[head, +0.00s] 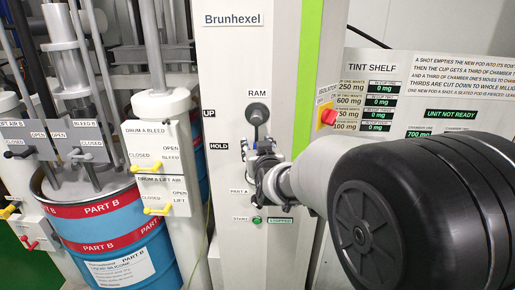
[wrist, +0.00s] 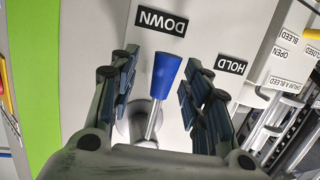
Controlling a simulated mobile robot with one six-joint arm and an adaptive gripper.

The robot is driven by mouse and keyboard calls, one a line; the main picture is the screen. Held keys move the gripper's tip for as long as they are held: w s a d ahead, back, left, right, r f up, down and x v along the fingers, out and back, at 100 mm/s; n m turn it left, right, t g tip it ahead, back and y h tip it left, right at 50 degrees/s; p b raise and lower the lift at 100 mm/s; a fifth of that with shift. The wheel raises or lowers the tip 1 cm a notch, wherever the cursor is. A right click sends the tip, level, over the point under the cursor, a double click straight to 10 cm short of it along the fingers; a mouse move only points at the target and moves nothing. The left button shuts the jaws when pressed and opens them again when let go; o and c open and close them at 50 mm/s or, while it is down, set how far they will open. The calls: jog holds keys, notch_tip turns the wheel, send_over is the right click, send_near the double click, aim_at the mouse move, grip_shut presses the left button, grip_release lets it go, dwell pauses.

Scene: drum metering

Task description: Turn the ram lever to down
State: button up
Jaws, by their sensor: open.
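The ram lever shows in the wrist view as a blue handle (wrist: 165,75) on a silver shaft that comes from a round grey hub. Its tip points towards the DOWN label (wrist: 161,21); the HOLD label (wrist: 230,64) is off to the side. In the head view the dark hub (head: 257,113) sits under the RAM sign, and the lever hangs down from it towards my gripper. My gripper (wrist: 160,82) is open, with a finger on each side of the blue handle and visible gaps.
A red switch (head: 328,117) is on the panel right of the column. A green START button (head: 257,220) is below my gripper. Yellow valve handles (head: 157,210) and a blue drum (head: 115,240) are at left. My arm covers the lower right.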

jog(key=v, duration=1.2)
jog(key=s+d+f+g, duration=0.3)
jog(key=s+d, duration=0.1)
jog(key=s, duration=0.6)
jog(key=s+d+f+m+g+h, duration=0.1)
jog(key=s+d+f+g, duration=0.2)
jog(key=s, duration=0.8)
jog(key=s+d+f+m+g+h, duration=0.1)
jog(key=s+d+f+g, duration=0.2)
jog(key=s, duration=0.8)
jog(key=shift+d+f+g, duration=0.3)
jog(key=shift+d+g, duration=0.7)
jog(key=shift+d, duration=0.15)
